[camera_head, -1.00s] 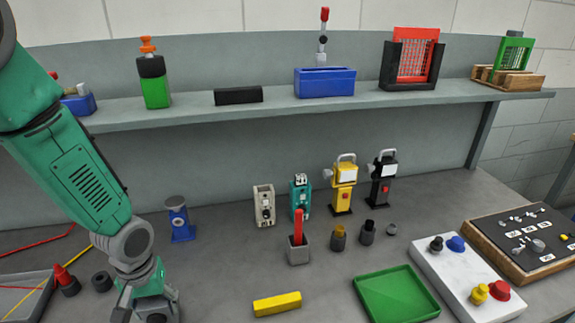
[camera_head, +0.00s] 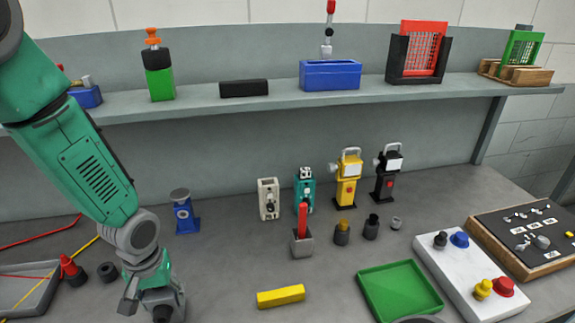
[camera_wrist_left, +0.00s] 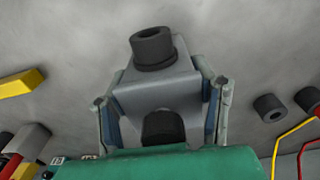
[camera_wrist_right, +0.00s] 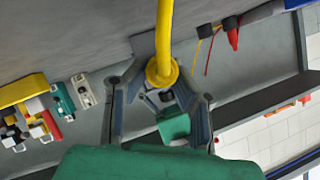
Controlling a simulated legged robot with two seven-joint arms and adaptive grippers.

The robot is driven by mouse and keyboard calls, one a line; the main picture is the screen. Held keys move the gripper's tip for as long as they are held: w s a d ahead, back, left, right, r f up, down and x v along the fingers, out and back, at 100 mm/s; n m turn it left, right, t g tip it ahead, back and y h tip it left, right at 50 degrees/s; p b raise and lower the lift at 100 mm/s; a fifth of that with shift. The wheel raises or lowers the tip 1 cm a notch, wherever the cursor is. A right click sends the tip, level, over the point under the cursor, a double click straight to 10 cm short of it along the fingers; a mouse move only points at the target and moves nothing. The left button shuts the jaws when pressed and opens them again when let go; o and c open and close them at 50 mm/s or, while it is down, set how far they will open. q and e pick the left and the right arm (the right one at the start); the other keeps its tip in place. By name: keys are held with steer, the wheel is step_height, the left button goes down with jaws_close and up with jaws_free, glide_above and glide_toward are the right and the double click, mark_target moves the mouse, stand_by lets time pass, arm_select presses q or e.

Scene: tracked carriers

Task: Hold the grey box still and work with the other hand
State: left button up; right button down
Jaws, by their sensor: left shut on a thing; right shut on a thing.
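The grey box (camera_wrist_left: 165,90) sits between the fingers of my left gripper (camera_wrist_left: 163,100) in the left wrist view. A black round socket (camera_wrist_left: 152,45) stands on its far part and another black cylinder (camera_wrist_left: 163,127) on its near part. In the head view my left gripper (camera_head: 158,292) is at the lower left, pointing down, shut on the box. In the right wrist view my right gripper (camera_wrist_right: 161,78) is shut on a long yellow rod-like piece (camera_wrist_right: 164,35) with a round collar. Its far end leaves the picture. The head view does not show my right gripper.
A yellow block (camera_head: 281,297), a green tray (camera_head: 398,290) and a white board (camera_head: 470,275) with knobs lie on the table. A red-handled piece (camera_head: 302,236) stands in a grey holder. A grey tray (camera_head: 28,292) is at the left.

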steer(key=shift+s, duration=0.15)
steer(key=c, duration=2.1)
jaws_free()
steer(key=shift+c, duration=0.2)
jaws_close()
arm_select(q)
steer(key=o, duration=1.4)
step_height(320, 180, up, 12)
steer(key=shift+f, duration=0.2)
steer(key=shift+r+p, duration=2.3)
steer(key=shift+r, duration=0.1)
arm_select(e)
steer(key=shift+r, duration=2.05)
